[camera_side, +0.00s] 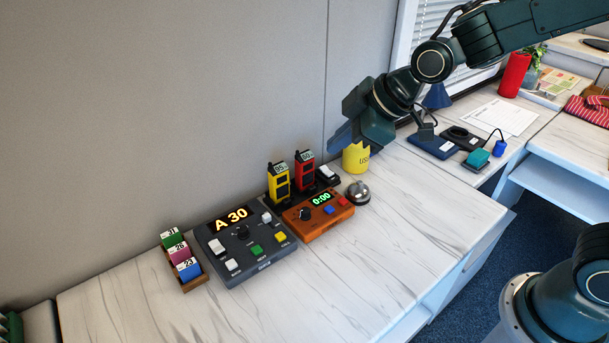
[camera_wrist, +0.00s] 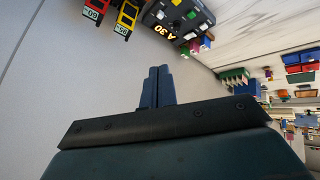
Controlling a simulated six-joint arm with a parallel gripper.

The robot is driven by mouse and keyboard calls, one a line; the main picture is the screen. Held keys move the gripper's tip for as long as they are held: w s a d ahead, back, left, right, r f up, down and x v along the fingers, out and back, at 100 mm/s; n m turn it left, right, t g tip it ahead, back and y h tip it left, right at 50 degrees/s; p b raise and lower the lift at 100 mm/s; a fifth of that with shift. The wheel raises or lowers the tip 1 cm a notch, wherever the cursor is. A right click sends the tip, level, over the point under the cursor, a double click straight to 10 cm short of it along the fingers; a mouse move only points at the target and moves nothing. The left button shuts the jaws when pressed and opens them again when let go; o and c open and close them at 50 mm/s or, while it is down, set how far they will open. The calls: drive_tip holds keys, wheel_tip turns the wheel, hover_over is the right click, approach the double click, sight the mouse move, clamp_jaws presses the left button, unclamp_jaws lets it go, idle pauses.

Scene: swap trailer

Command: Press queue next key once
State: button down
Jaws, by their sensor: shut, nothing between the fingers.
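The queue console (camera_side: 245,243) is a dark grey box on the white marbled desk, with a lit display reading "A 30" (camera_side: 231,219). It carries a knob, a large white key (camera_side: 217,246), a green key (camera_side: 256,251), a yellow key (camera_side: 280,237) and smaller white keys. The key labels are too small to read. In the wrist view the console (camera_wrist: 180,18) shows at the top, partly cut off. My gripper (camera_side: 335,143) is up near the wall, above and to the right of the console, apart from it. Its fingers (camera_wrist: 158,72) are together and empty.
An orange timer box (camera_side: 318,216) reading "0:00" sits right of the console. Yellow (camera_side: 278,183) and red (camera_side: 305,171) handsets stand behind it. A silver bell (camera_side: 358,192) and yellow cup (camera_side: 356,157) are farther right. A ticket rack (camera_side: 190,284) stands left. The desk's front is clear.

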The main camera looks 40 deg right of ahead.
drive_tip(key=w+a+f+n+y, duration=0.1)
drive_tip(key=w+a+f+n, duration=0.3)
drive_tip(key=w+a+f, duration=0.25)
drive_tip(key=n+y, duration=0.2)
drive_tip(key=n, duration=0.1)
hover_over(262, 249)
wheel_tip(262, 249, down, 9)
drive_tip(key=shift+r, duration=0.2)
drive_tip(key=shift+f, duration=0.1)
drive_tip(key=shift+f, duration=4.25)
drive_tip(key=shift+f, duration=1)
drive_tip(key=shift+r, duration=1)
